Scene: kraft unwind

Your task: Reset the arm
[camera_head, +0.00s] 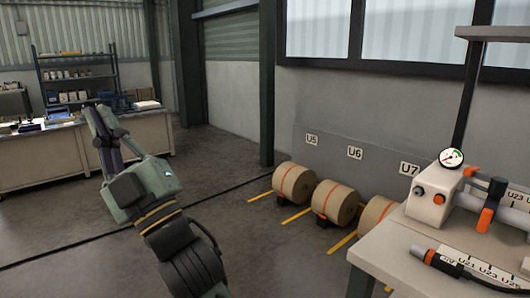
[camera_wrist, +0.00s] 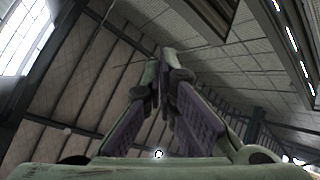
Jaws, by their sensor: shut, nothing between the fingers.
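My arm rises from the bottom of the head view, left of centre. My gripper (camera_head: 94,108) points up and away to the left, clear of everything around it. In the wrist view its fingers (camera_wrist: 166,55) come together at the tips, shut with nothing between them. Beyond them the wrist view shows only the roof and a window.
Several brown paper rolls (camera_head: 294,183) lie on the floor by the wall. A table (camera_head: 385,250) at right bears a white machine with a gauge (camera_head: 433,190). A long bench (camera_head: 40,158) and a shelf (camera_head: 78,76) stand at back left. The middle floor is clear.

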